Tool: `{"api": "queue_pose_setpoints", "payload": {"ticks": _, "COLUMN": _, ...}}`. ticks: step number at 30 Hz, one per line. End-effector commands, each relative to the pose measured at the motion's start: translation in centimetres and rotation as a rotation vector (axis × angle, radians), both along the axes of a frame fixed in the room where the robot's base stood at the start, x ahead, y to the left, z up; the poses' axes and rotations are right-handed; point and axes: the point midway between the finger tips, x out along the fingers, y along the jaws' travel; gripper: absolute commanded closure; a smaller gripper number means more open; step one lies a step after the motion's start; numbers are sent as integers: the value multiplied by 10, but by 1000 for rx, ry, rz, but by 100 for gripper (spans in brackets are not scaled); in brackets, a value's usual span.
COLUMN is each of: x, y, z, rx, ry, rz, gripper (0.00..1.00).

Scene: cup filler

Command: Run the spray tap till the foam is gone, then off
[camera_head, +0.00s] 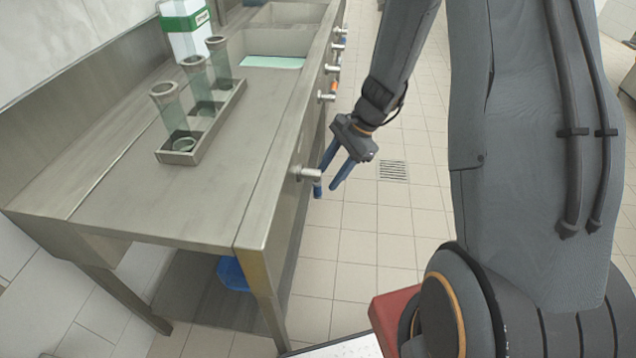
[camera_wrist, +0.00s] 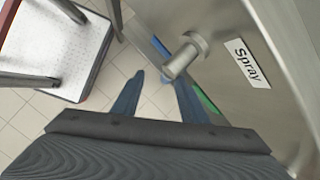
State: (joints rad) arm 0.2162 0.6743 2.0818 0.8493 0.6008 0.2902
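The spray tap is a metal knob (camera_wrist: 185,55) on the counter's front panel, beside a white label reading "Spray" (camera_wrist: 247,63). In the head view the nearest front knob (camera_head: 308,173) looks like this one. My gripper (camera_head: 326,187) is open and empty, its two blue fingers apart. In the wrist view the fingers (camera_wrist: 161,92) point toward the knob, which lies just past the right fingertip and not clearly between them. A pale green patch (camera_head: 272,62) lies in a sink basin at the back; I cannot tell if it is foam. No spray is visible.
Several more knobs (camera_head: 326,96) line the counter's front edge. On the counter (camera_head: 225,185) stand a rack (camera_head: 215,135) of glass tubes and a white and green container (camera_head: 187,38). A blue bin (camera_head: 232,273) sits below.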

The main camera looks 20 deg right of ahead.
Motion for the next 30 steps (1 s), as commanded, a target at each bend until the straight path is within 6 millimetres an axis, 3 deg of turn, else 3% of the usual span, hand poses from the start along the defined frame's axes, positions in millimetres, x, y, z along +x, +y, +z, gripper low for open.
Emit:
{"api": "queue_pose_setpoints", "payload": {"ticks": 7, "x": 18, "y": -1, "z": -9, "rx": -8, "ry": -18, "rz": -54, "gripper": 61}}
{"api": "queue_pose_setpoints", "payload": {"ticks": 21, "x": 24, "y": 24, "z": -64, "rx": -7, "ry": -16, "rz": -58, "gripper": 61}}
{"api": "queue_pose_setpoints", "payload": {"ticks": 30, "x": 26, "y": 30, "z": -79, "rx": -7, "ry": -17, "rz": -57, "gripper": 61}}
